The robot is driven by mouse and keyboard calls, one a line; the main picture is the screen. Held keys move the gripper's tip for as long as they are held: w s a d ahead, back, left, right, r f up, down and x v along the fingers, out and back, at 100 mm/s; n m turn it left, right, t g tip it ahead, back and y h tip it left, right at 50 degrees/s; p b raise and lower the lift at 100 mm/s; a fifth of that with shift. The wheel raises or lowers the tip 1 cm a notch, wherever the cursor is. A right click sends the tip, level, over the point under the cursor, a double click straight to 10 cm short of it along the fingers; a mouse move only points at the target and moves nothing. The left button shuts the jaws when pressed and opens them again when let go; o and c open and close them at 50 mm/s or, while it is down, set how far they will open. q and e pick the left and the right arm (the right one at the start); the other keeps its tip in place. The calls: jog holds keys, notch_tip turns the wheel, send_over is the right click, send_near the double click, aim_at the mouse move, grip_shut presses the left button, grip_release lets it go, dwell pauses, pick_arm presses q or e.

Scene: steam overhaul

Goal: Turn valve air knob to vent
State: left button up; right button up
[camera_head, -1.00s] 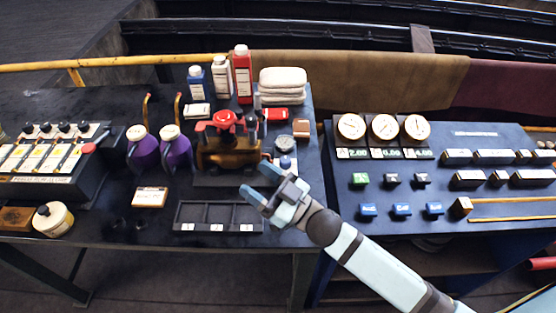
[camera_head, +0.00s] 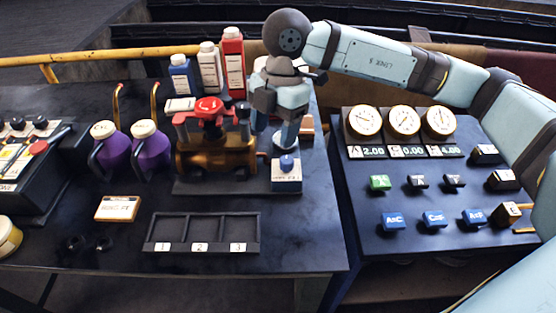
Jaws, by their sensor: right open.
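A small box with a blue knob (camera_head: 286,162) on top and a pale label on its front stands at the right end of the dark base of a brass valve body. I take this as the valve air knob; its label is too small to read. The brass valve (camera_head: 215,158) carries a red handwheel (camera_head: 209,107). My right gripper (camera_head: 287,138) points down just behind and above the blue knob. It is open, and its fingertips are partly hidden. Whether it touches the knob I cannot tell. My left gripper is not in view.
Three bottles (camera_head: 208,68) stand behind the valve. Two purple jugs (camera_head: 148,152) stand to its left. A tray with numbered compartments (camera_head: 165,247) lies in front. A panel with gauges (camera_head: 404,120) and buttons is on the right. The tabletop right of the tray is clear.

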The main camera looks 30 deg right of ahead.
jog(key=m+t+h, duration=0.1)
jog(key=m+h, duration=0.1)
send_near(287, 159)
notch_tip(287, 159, down, 10)
jog(key=shift+s+a+r+b, duration=0.1)
jog(key=shift+a+r+b, duration=0.05)
jog(key=shift+b, duration=0.55)
jog(key=c, duration=0.9)
